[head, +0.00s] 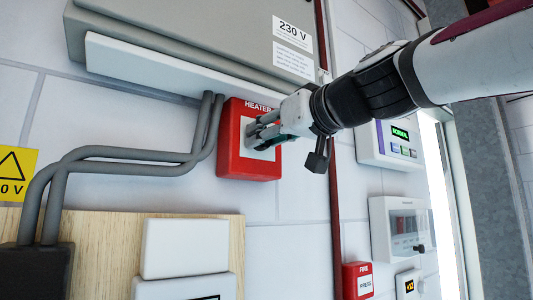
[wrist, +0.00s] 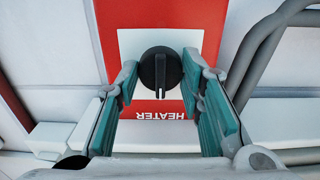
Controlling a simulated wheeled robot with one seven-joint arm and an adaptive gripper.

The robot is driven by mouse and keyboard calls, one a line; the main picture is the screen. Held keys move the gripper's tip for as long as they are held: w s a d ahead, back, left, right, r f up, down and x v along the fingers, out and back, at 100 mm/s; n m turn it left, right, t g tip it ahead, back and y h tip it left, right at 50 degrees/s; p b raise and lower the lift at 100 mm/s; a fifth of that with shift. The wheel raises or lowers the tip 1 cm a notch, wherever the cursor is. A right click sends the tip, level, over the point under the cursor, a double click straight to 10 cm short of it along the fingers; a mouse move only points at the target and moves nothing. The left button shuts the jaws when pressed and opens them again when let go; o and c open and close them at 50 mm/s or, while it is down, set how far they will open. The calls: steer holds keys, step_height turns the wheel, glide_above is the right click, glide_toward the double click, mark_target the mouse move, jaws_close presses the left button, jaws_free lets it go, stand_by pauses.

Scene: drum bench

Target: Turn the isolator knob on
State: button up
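The isolator is a red box (head: 234,160) on the wall, labelled HEATER, with a white plate on its front. In the wrist view its round black knob (wrist: 160,72) has a ridge that lies vertical in the picture, in line with the upside-down HEATER label (wrist: 160,116). My gripper (head: 262,133) is at the front of the box and hides the knob in the head view.
Grey conduits (head: 140,160) run left of the box. A grey 230 V cabinet (head: 190,40) hangs above. To the right are a panel with a green display (head: 370,148), a clear-fronted box (head: 380,225) and a red FIRE call point (head: 350,280).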

steer(key=c, duration=0.3)
steer(key=shift+m+p, duration=1.1)
steer(key=shift+m, duration=8)
steer(key=o, duration=1.2)
steer(key=shift+c, duration=0.2)
